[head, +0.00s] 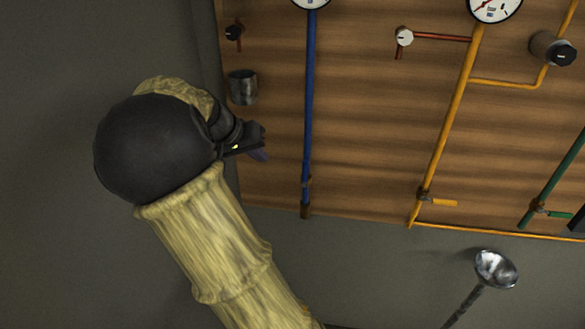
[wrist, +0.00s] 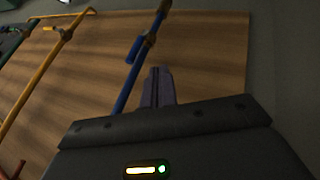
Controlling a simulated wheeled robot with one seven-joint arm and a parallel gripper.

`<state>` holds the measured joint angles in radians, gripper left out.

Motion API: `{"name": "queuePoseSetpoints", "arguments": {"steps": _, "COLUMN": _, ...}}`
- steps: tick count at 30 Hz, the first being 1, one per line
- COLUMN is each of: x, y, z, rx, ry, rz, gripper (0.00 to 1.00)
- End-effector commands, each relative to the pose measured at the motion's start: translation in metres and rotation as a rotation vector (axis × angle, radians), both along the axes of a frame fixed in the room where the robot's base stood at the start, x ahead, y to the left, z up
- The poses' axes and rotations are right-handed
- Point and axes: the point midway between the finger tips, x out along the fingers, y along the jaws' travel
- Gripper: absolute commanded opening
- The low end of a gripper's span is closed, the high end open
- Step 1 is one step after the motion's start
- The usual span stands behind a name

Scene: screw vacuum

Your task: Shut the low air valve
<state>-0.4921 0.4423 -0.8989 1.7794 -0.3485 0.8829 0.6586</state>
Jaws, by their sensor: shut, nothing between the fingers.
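A blue pipe (head: 308,100) runs down the wooden panel, with a small valve (head: 306,182) near its lower end. In the wrist view its blue lever (wrist: 135,48) lies close beside the pipe and roughly along it. No label shows which valve is the low air one. An orange valve lever (head: 442,203) and a green valve lever (head: 558,214) sit low on other pipes, both pointing right. My gripper (head: 260,148) is shut and empty, left of the blue pipe in the head view. In the wrist view its fingertips (wrist: 159,72) point up, apart from the lever.
The wooden panel (head: 375,130) carries gauges (head: 494,6), a red-handled pipe fitting (head: 404,37), a dark knob (head: 553,48) and a grey metal cylinder (head: 242,87). A metal funnel-like piece (head: 495,268) stands below the panel. Bare grey wall lies left.

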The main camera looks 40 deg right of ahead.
Motion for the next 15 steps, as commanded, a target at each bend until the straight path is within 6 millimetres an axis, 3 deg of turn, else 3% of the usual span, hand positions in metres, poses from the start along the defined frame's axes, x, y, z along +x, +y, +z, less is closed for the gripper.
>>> {"name": "queuePoseSetpoints", "arguments": {"steps": 15, "x": -0.001, "y": -0.051, "z": -0.065, "rx": 0.001, "ry": 0.005, "rz": -0.004, "gripper": 0.0}}
